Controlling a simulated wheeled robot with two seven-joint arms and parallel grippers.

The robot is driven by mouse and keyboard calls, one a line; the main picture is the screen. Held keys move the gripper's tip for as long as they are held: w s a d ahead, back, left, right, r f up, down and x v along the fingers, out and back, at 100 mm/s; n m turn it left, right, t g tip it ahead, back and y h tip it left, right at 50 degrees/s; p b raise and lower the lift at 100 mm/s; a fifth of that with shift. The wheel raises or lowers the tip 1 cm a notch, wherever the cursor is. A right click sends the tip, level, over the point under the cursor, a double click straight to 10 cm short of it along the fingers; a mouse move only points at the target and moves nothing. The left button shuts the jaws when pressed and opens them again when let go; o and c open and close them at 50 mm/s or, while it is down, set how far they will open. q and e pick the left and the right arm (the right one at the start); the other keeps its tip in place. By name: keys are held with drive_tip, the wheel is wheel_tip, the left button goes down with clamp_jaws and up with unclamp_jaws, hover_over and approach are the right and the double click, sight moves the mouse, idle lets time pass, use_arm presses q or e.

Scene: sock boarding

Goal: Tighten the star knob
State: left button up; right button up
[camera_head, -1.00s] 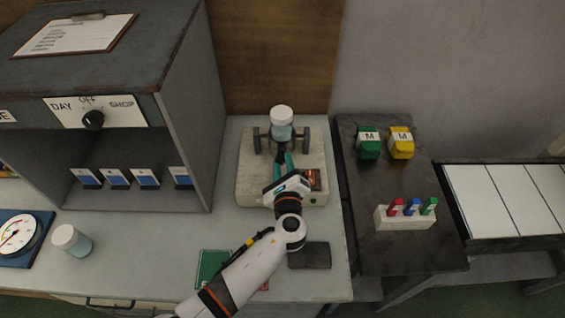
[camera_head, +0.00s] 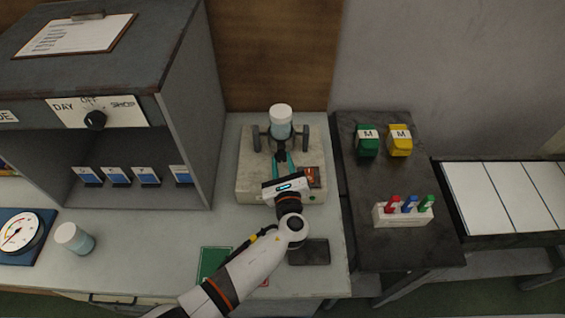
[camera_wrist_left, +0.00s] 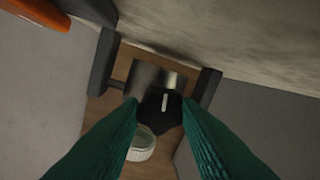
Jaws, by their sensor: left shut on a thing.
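The star knob (camera_wrist_left: 161,108) is black with a white mark and shows between the green fingertips in the left wrist view. My left gripper (camera_wrist_left: 160,112) is shut on it. In the head view, my left gripper (camera_head: 284,163) reaches over the pale base unit (camera_head: 245,180) from the front, its fingers at the front of the clamp. The knob is mostly hidden by the fingers there. A jar with a white lid (camera_head: 281,111) stands upright between the two dark clamp posts (camera_head: 305,137), just behind the knob. My right gripper is not in view.
A red-orange switch (camera_head: 312,174) is on the base unit, close to my wrist. A dark pad (camera_head: 309,252) and a green card (camera_head: 213,263) lie in front. Another jar (camera_head: 74,238) stands at the left. The grey cabinet (camera_head: 180,120) bounds the left side.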

use_arm(q)
drive_tip(key=shift+f, duration=0.1)
drive_tip(key=o, duration=1)
drive_tip(key=shift+s+d+r+b, duration=0.1)
drive_tip(key=shift+s+d+b, duration=0.25)
drive_tip(key=shift+s, duration=1.65)
drive_tip(key=shift+s+d+r+b, duration=0.1)
drive_tip(key=shift+s+b, duration=0.4)
drive_tip(key=shift+s, duration=1.55)
drive_tip(key=shift+s+d+r+b, duration=0.1)
drive_tip(key=shift+s+d+b, duration=0.25)
drive_tip(key=shift+s, duration=1.65)
drive_tip(key=shift+a, duration=0.1)
